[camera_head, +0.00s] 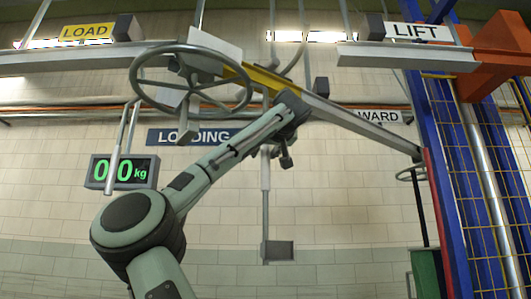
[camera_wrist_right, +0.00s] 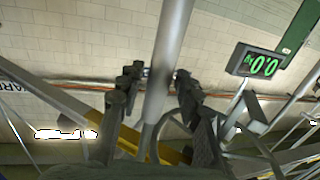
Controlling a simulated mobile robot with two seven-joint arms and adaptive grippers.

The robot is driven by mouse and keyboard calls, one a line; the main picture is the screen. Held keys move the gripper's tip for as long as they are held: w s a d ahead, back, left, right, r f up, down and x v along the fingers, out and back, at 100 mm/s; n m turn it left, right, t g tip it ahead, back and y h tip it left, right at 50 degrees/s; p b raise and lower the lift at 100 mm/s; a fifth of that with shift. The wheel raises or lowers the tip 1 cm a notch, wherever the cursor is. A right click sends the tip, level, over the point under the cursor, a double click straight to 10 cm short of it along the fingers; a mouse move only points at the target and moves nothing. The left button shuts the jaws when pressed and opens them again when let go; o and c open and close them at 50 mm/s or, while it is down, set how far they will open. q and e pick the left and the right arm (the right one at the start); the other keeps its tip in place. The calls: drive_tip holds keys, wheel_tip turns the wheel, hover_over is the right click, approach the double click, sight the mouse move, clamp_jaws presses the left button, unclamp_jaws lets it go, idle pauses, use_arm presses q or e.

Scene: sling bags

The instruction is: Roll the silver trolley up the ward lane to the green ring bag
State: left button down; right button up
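A silver tube (camera_wrist_right: 168,50) hangs in the right wrist view and passes between the fingers of my right gripper (camera_wrist_right: 158,78). I cannot tell whether the fingers press on it. In the head view my right gripper (camera_head: 284,155) is small and dark, beside a pale hanging rod (camera_head: 265,175) with a grey block at its foot. I cannot make out the trolley body, partly hidden by my arm. The ward lane (camera_head: 350,122) slopes down to the right under the WARD sign. The green bag (camera_head: 427,272) hangs at the lower right, below a ring (camera_head: 411,174). My left gripper is out of view.
A handwheel (camera_head: 190,80) sits at the upper left. The scale display (camera_head: 122,172) reads 0.0 kg. Blue lift framing (camera_head: 455,180) with yellow mesh stands close to the bag at right. The LOAD rail (camera_head: 70,60) and LIFT rail (camera_head: 408,57) run overhead. The wall area below the lane is clear.

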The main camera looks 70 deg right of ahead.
drive_tip(key=shift+s, duration=0.1)
drive_tip(key=v, duration=1.2)
idle(0.7)
drive_tip(key=shift+c, duration=0.3)
